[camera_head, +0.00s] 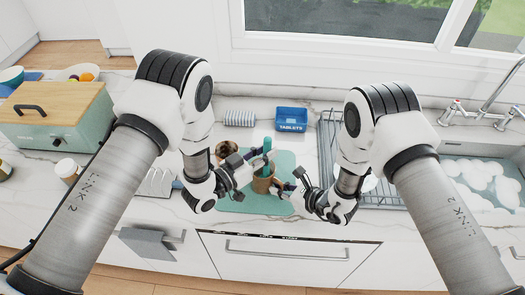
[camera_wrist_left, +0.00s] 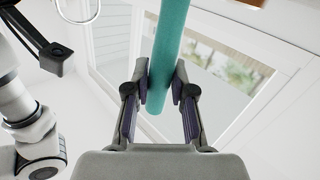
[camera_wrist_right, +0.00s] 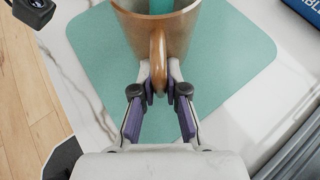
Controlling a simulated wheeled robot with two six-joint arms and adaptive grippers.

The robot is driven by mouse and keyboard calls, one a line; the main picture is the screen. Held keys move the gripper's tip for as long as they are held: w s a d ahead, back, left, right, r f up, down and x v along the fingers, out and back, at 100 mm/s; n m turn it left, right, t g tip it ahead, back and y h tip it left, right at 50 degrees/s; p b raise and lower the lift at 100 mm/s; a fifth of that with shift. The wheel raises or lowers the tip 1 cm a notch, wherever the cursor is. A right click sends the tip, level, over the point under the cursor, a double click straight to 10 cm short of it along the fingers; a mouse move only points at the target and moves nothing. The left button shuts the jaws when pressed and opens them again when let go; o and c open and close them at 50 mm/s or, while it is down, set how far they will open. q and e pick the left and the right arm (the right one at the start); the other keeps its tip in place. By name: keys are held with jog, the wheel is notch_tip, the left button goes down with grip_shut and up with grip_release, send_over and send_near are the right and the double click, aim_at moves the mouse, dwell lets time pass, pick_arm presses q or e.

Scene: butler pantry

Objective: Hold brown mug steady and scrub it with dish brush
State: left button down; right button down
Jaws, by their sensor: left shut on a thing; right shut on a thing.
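The brown mug (camera_head: 262,184) stands upright on the teal mat (camera_head: 284,165). In the right wrist view the mug (camera_wrist_right: 176,36) fills the top, its handle between the fingertips. My right gripper (camera_head: 291,184) is shut on that handle; it also shows in the right wrist view (camera_wrist_right: 159,95). The teal dish brush (camera_head: 267,145) stands nearly upright with its lower end inside the mug, where its head is hidden. My left gripper (camera_head: 263,159) is shut on the brush handle above the mug. The handle (camera_wrist_left: 165,50) also passes between the fingers (camera_wrist_left: 160,92) in the left wrist view.
A dish rack (camera_head: 385,190) stands right of the mat, and a sink with suds (camera_head: 480,185) lies further right. A blue tablets box (camera_head: 291,119) sits behind the mat. A green bread box (camera_head: 60,125) with a wooden lid stands at left.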

pick_arm(q)
jog(key=shift+w+d, duration=0.1)
jog(key=shift+w, duration=0.15)
jog(key=shift+w+a+r, duration=0.1)
jog(key=shift+w+a, duration=0.15)
jog(key=shift+w, duration=0.15)
jog(key=shift+s, duration=0.9)
jog(key=shift+w+d, duration=0.25)
jog(key=shift+w, duration=0.25)
jog(key=shift+w+a, duration=0.25)
jog(key=shift+w, duration=0.15)
jog(key=shift+s+a, duration=0.2)
jog(key=shift+s, duration=0.2)
notch_tip(320, 180, up, 13)
jog(key=shift+r, duration=0.15)
